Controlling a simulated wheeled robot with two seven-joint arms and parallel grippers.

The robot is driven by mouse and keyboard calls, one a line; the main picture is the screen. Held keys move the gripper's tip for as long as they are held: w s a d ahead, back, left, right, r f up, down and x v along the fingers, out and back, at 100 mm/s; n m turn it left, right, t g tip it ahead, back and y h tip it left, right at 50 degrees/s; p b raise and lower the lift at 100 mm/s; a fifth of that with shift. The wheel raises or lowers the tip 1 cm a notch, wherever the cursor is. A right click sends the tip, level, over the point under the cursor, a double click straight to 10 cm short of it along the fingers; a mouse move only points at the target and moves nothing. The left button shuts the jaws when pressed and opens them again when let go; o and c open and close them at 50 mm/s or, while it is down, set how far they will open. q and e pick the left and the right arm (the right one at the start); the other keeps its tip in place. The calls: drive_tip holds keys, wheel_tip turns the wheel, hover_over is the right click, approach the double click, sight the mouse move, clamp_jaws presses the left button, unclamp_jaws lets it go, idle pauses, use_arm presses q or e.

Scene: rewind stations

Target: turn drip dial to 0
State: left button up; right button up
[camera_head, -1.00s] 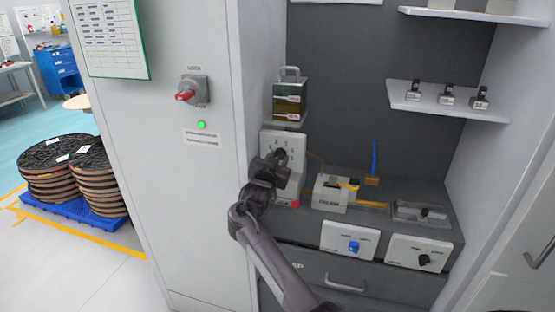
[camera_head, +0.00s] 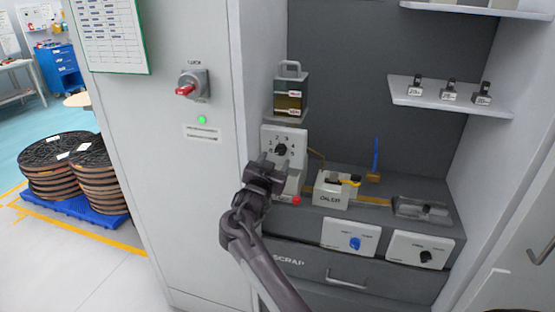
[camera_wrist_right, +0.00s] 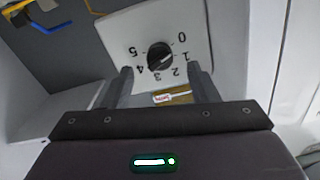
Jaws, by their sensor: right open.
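The drip dial is a black knob (camera_head: 281,150) on a white plate (camera_head: 296,136) with printed numbers, under an oil tank. In the right wrist view the knob (camera_wrist_right: 160,56) is ringed by the numbers 0 to 5, seen upside down. A light mark on it slants toward the 1 side, though its exact reading is hard to tell. My right gripper (camera_head: 273,166) is in front of and just below the dial. Its fingers (camera_wrist_right: 160,72) are open and empty, one on each side below the knob, apparently clear of it. My left gripper is out of view.
The oil tank (camera_head: 291,92) stands above the dial. A red button (camera_head: 296,200) and a boxy white oiler (camera_head: 331,190) sit near my gripper. Panels with a blue knob (camera_head: 355,243) and a black knob (camera_head: 426,256) are lower right. The cabinet wall is close on the left.

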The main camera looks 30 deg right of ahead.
drive_tip(key=shift+v, duration=1.75)
